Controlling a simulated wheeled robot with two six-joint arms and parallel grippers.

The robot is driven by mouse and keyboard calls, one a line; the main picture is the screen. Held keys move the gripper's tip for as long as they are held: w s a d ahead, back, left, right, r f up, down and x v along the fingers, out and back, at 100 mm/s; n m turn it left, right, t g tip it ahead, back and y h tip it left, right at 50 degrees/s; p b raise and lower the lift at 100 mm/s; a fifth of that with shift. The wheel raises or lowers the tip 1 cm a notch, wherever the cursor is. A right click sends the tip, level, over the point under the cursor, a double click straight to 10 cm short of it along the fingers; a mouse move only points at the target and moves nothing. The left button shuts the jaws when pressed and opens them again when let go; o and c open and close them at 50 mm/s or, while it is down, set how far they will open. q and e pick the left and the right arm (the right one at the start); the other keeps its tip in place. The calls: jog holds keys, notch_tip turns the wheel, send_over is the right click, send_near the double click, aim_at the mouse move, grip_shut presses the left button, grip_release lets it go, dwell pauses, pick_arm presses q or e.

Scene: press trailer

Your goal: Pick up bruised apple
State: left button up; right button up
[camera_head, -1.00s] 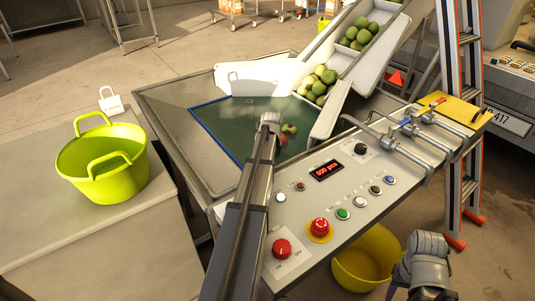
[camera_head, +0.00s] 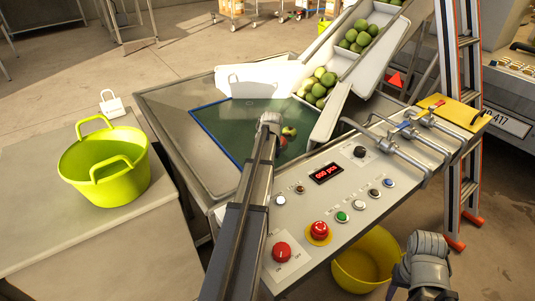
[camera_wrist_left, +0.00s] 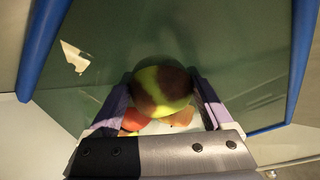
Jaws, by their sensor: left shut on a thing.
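The bruised apple (camera_wrist_left: 161,91), yellow-green with a dark brown patch, sits between the two fingers of my left gripper (camera_wrist_left: 161,104) in the left wrist view. The gripper is shut on it, over the green mat (camera_wrist_left: 240,60) with a blue rim. Orange and red fruit (camera_wrist_left: 135,119) shows partly behind the apple, between the fingers. In the head view, my left wrist hides most of the gripper, and a small yellow-green apple (camera_head: 289,131) shows beside it. Only part of my right arm shows at the lower right, its fingers not visible.
A green basket (camera_head: 105,168) stands on the left table. Green apples (camera_head: 318,88) fill a white chute (camera_head: 345,70) behind the mat. The control panel (camera_head: 335,205) with buttons lies in front, a yellow bucket (camera_head: 366,262) below it. A ladder (camera_head: 463,110) stands right.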

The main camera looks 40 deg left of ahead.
pick_arm(q)
notch_tip(320, 180, up, 9)
jog(key=p, duration=0.8)
jog(key=shift+f, duration=0.1)
